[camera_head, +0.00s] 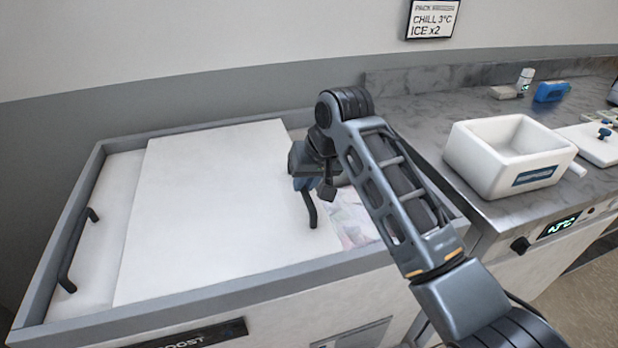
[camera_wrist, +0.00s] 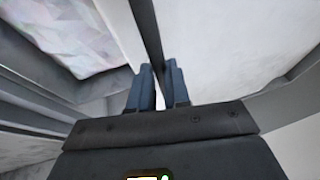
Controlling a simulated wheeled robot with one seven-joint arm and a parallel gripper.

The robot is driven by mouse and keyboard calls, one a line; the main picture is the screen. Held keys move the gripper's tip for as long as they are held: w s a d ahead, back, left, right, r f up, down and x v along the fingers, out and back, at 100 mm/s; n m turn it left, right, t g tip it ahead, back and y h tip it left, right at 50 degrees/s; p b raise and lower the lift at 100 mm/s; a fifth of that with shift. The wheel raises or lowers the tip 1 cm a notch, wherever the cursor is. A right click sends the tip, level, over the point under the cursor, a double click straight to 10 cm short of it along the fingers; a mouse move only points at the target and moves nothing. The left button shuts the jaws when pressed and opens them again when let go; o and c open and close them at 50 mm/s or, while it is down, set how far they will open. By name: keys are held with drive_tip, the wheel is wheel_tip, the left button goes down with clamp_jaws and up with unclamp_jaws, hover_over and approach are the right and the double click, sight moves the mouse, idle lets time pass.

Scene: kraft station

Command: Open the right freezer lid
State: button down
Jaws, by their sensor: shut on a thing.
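The chest freezer (camera_head: 190,310) fills the left half of the head view. Its right lid (camera_head: 205,215), a flat white panel, lies over much of the left lid (camera_head: 100,230), and its right edge stands clear of the freezer's right end. Through that gap, pale wrapped contents (camera_head: 352,222) show; they also show in the wrist view (camera_wrist: 65,30). My gripper (camera_head: 304,183) is shut on the right lid's dark bar handle (camera_head: 311,212). In the wrist view, the blue fingers (camera_wrist: 159,70) sit either side of the handle (camera_wrist: 148,35). My arm hides part of the opening.
The left lid's handle (camera_head: 75,250) is near the freezer's left end. To the right is a grey counter (camera_head: 440,110) with a white open box (camera_head: 510,160), its white lid (camera_head: 597,143) and a blue item (camera_head: 551,91). A wall stands behind.

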drive_tip(key=c, duration=1.1)
unclamp_jaws()
drive_tip(key=v, duration=0.7)
drive_tip(key=shift+r+b, duration=0.3)
drive_tip(key=shift+r, duration=0.05)
drive_tip(key=shift+s+d, duration=0.1)
drive_tip(key=shift+d, duration=0.05)
